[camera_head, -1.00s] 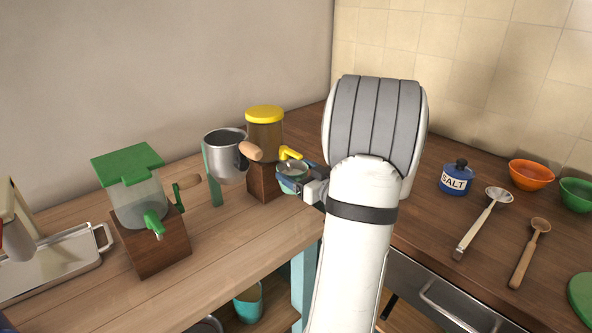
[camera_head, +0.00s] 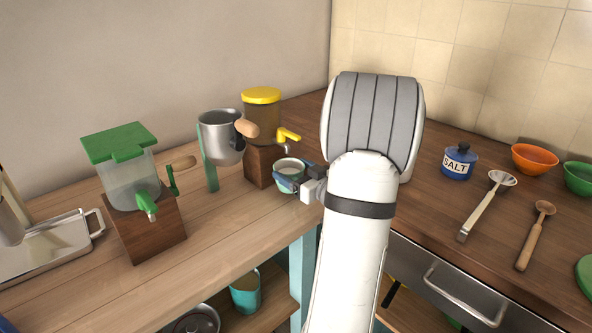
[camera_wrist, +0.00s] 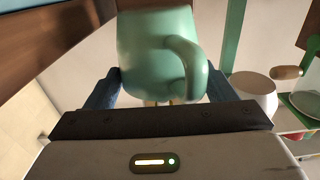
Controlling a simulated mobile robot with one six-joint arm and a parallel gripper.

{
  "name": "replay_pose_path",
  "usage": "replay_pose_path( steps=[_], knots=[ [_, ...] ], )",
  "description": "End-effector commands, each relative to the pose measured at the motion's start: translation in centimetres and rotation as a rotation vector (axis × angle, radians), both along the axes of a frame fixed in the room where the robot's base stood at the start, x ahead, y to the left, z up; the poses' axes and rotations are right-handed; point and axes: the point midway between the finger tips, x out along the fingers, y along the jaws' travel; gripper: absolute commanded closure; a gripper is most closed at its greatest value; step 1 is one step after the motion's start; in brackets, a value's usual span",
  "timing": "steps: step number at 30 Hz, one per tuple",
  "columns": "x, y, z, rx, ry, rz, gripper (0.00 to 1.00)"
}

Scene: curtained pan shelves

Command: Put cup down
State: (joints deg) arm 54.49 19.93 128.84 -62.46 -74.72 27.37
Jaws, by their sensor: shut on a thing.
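A pale green cup (camera_wrist: 155,50) with a curved handle fills the top middle of the wrist view. My gripper (camera_wrist: 160,85) is shut on it, with a blue finger on each side. In the head view the cup (camera_head: 290,164) is small, in front of the brown dispenser with the yellow lid (camera_head: 262,112), below and beside its yellow spout. My gripper (camera_head: 290,180) holds it from the right there. The cup's rim faces up in the head view. I cannot tell whether its base touches the wooden counter (camera_head: 225,225).
A metal pot (camera_head: 222,138) with a wooden handle hangs left of the yellow-lidded dispenser. A green-lidded dispenser (camera_head: 130,170) and a metal tray (camera_head: 55,250) stand further left. A salt jar (camera_head: 457,165), spoons and bowls are on the right counter. Counter in front of the dispensers is clear.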

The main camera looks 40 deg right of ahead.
Motion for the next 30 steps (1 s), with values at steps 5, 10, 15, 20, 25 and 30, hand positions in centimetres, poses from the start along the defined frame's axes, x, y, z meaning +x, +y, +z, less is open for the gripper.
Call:
replay_pose_path(
  steps=[5, 10, 15, 20, 25, 30],
  knots=[
    [0.0, -0.1, -0.3, -0.001, -0.002, -0.001, 0.55],
    [0.0, -0.1, -0.2, -0.002, -0.002, -0.001, 0.55],
    [0.0, -0.1, -0.5, -0.002, -0.002, -0.001, 0.55],
    [0.0, -0.1, -1.2, -0.002, -0.002, -0.001, 0.55],
    [0.0, -0.1, -1.8, -0.002, -0.002, -0.001, 0.55],
    [0.0, -0.1, -1.7, -0.002, -0.002, -0.001, 0.55]
  ],
)
